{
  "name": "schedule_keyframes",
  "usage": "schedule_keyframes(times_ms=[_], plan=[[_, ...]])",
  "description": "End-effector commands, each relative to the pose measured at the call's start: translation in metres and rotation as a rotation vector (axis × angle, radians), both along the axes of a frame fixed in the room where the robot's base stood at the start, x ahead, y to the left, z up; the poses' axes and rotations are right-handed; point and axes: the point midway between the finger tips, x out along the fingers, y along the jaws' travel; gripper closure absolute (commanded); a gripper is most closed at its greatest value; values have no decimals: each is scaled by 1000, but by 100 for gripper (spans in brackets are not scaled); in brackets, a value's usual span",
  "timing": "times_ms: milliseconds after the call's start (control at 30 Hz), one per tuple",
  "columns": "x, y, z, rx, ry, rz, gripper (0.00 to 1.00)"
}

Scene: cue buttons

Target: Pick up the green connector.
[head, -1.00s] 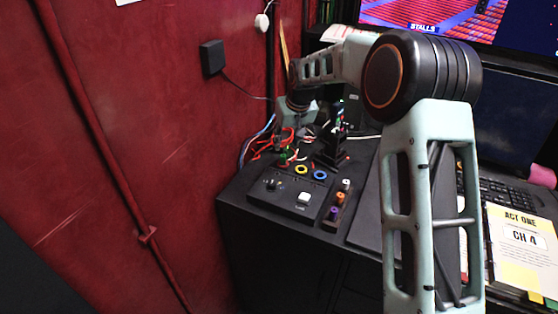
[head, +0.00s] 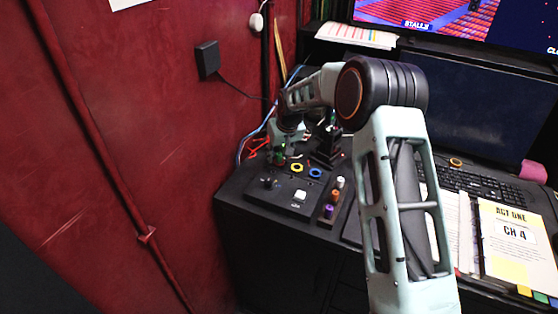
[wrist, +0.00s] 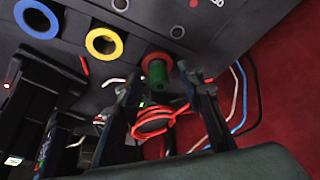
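The green connector (wrist: 157,74) stands in a red-ringed socket (wrist: 151,58) on the black console, near the middle of the wrist view. It shows small in the head view (head: 280,154), partly hidden under my gripper. My gripper (wrist: 160,86) is open, with one finger on each side of the connector in the wrist view. A gap shows between each finger and the connector, and I cannot tell how deep the fingers reach. A red cable loops just below the connector.
Yellow (head: 297,168) and blue (head: 316,173) ring sockets lie beside it on the console, with a white button (head: 300,195) in front. A rack at right holds white, orange and purple (head: 328,211) connectors. Loose cables and a black upright stand (head: 325,150) are close by. A red wall is left.

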Motion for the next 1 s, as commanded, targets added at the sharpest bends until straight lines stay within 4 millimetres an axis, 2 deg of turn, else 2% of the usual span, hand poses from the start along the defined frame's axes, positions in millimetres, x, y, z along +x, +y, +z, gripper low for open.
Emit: schedule_keyframes(times_ms=[67,300,733,1000], plan=[[0,0,0,0,0,0,73],[0,0,0,0,0,0,99],[0,0,5,1,-2,0,100],[-4,-2,37,1,-2,0,100]])
